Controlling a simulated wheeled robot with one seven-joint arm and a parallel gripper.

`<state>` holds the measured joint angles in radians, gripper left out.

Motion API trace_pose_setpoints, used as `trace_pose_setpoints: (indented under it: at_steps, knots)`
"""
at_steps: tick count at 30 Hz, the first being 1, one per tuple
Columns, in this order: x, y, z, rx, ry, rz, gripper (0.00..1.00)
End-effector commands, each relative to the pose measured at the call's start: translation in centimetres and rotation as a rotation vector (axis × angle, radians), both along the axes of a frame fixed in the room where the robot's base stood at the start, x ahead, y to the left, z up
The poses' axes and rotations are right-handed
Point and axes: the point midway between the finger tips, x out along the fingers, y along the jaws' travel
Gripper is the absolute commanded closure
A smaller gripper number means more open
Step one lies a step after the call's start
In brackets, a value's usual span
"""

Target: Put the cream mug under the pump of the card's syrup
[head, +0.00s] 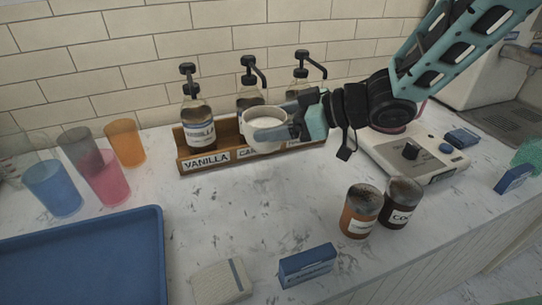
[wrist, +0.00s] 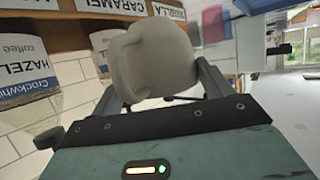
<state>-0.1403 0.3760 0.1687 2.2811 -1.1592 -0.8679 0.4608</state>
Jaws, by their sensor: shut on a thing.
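The cream mug (head: 262,146) is upright in my gripper (head: 284,122), in front of the middle pump bottle (head: 250,93) of the syrup rack (head: 226,160). In the wrist view the mug (wrist: 153,55) sits between the two fingers (wrist: 160,95). The vanilla bottle (head: 199,125) stands at left; the right bottle (head: 300,88) is partly behind my gripper. A blue box-like card (head: 307,265) lies in front, its small print unclear.
Several coloured cups (head: 110,180) stand at left, by a blue tray (head: 85,262). Two jars (head: 361,210) stand right of centre. A white scale-like machine (head: 415,150) is at right. The counter before the rack is clear.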

Motion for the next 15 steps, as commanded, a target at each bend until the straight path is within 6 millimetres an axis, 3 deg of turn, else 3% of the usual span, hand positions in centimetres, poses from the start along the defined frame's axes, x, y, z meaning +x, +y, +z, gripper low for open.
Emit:
trace_pose_setpoints:
  at_steps: [3,11,15]
  knots:
    - [0.0,0.0,-2.4,0.002,0.004,0.000,0.54]
    - [0.0,0.1,-4.4,0.002,0.000,0.001,0.54]
    - [0.0,0.0,-6.4,0.001,0.003,0.001,0.54]
